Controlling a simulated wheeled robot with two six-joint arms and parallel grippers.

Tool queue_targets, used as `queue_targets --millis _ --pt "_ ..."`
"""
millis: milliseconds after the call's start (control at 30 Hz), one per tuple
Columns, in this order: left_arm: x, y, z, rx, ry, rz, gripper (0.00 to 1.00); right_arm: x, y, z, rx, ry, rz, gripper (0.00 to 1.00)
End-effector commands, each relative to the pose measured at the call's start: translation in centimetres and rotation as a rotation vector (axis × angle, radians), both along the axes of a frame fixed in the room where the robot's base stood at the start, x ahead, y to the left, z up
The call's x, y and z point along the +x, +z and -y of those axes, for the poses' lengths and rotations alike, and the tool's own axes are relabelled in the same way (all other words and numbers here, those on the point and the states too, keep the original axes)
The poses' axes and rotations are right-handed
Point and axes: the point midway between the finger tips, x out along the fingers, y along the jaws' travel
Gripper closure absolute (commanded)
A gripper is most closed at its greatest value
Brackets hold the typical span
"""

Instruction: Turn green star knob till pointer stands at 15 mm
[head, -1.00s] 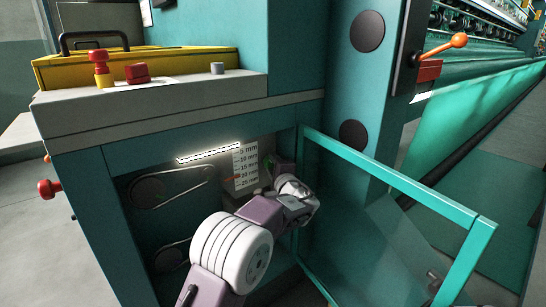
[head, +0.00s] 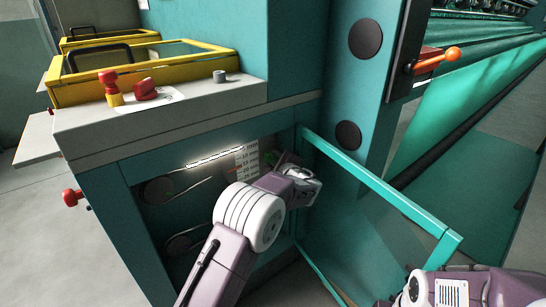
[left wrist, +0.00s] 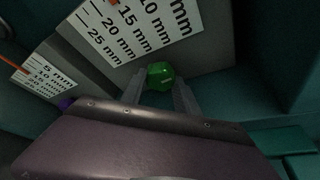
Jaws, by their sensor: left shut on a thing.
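The green star knob (left wrist: 160,75) sits between the two grey fingers of my left gripper (left wrist: 159,88) in the left wrist view. The gripper is shut on it. In the head view my left gripper (head: 287,165) reaches into the open cabinet and mostly hides the knob. A white millimetre scale (left wrist: 140,28) is beside the knob, with 10, 15, 20 and 25 mm marks. An orange pointer piece (left wrist: 112,2) is cut off at the top edge, near the 15 mm mark. The head view also shows the scale (head: 246,158), too small to read surely.
A second scale (left wrist: 45,80) with an orange bar shows at the left wrist view's left. The teal-framed door (head: 385,190) stands open right of the cabinet. My right arm (head: 465,287) is at lower right, its fingers unclear. Red knobs (head: 146,90) stand on the ledge above.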

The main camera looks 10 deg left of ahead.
Motion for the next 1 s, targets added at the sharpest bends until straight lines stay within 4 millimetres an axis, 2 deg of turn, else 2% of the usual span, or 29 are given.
queue_targets --millis 367,400,433,467,767,867,1000 --pt "0.0 -0.1 0.0 0.002 0.001 -0.004 1.0 0.0 0.0 0.0 0.0 0.0 0.0 0.66" --pt "0.0 -0.1 0.0 0.002 0.001 -0.004 0.52 0.0 0.0 0.0 0.0 0.0 0.0 0.66" --pt "0.0 -0.1 0.0 0.002 0.001 -0.004 0.44 0.0 0.0 0.0 0.0 0.0 0.0 0.66" --pt "0.0 -0.1 0.0 0.003 0.0 -0.004 0.41 0.0 0.0 0.0 0.0 0.0 0.0 0.66" --pt "-0.1 0.1 0.1 0.002 0.0 -0.002 0.41 0.0 0.1 0.0 0.0 0.0 0.0 0.66" --pt "-1.2 0.6 0.9 0.003 -0.003 -0.004 0.41 0.0 0.6 0.0 0.0 0.0 0.0 0.66" --pt "-3.7 1.5 2.7 0.004 -0.004 -0.003 0.41 0.0 1.6 0.0 0.0 0.0 0.0 0.66"
